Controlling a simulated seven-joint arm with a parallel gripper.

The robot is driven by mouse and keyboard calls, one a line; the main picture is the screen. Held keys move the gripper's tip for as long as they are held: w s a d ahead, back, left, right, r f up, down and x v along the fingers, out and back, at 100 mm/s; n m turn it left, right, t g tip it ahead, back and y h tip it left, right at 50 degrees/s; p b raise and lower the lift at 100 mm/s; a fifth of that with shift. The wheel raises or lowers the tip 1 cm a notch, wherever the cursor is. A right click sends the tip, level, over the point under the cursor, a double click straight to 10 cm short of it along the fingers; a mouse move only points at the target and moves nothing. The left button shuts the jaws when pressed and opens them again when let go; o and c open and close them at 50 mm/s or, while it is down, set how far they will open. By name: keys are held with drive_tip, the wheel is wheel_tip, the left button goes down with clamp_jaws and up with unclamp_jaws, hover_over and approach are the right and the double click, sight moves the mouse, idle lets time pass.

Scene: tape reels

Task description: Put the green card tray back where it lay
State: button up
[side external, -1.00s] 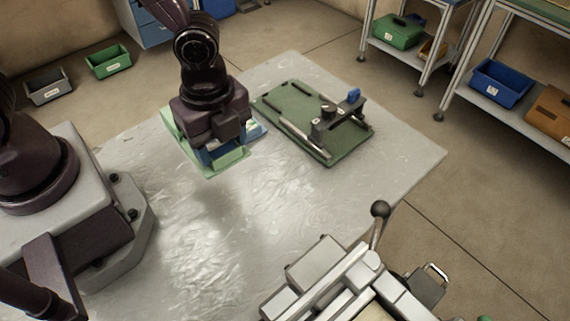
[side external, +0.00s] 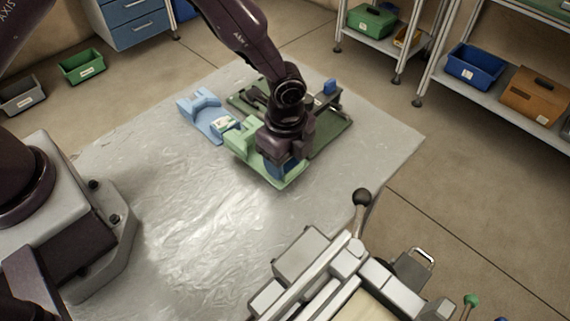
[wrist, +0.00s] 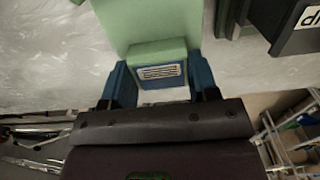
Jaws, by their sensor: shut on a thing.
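The light green card tray (side external: 239,143) is in my gripper, at the near-left side of the dark green board in the side view. In the wrist view the green tray (wrist: 142,25) runs away from me, and its raised end block with a white label sits between my blue fingers. My gripper (wrist: 161,82) is shut on that block. In the side view my gripper (side external: 283,169) points down and its wrist hides part of the tray. I cannot tell whether the tray touches the table or hangs just above it.
A light blue tray (side external: 207,117) lies just left of the green tray, with a small white-and-green piece between them. The dark green board (side external: 333,132) with rail and blue knob is behind. A grey machine with a black ball lever (side external: 361,197) stands in front. The table's left part is clear.

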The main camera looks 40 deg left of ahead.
drive_tip(key=shift+f, duration=1.35)
drive_tip(key=shift+f, duration=0.15)
drive_tip(key=o, duration=1)
wheel_tip(320, 180, up, 13)
drive_tip(key=s+a+r+n+t, duration=0.1)
drive_tip(key=s+a+r+n, duration=0.1)
drive_tip(key=a+r+n, duration=0.4)
drive_tip(key=s+a+r+n+t, duration=0.1)
drive_tip(key=s+a+r, duration=0.15)
drive_tip(key=r, duration=0.55)
drive_tip(key=s+a+r+n+t, duration=0.1)
drive_tip(key=s+a+r+n, duration=0.1)
drive_tip(key=s+a+n, duration=0.1)
drive_tip(key=s+a+r+n+t, duration=0.1)
drive_tip(key=s+a+r+n, duration=0.1)
drive_tip(key=s, duration=0.4)
drive_tip(key=s+a+r+n+t, duration=0.1)
drive_tip(key=s+a+r+n, duration=0.2)
drive_tip(key=s+n, duration=0.1)
drive_tip(key=shift+s+a+n+t, duration=0.3)
drive_tip(key=shift+s+a+n, duration=0.1)
drive_tip(key=shift+n, duration=0.5)
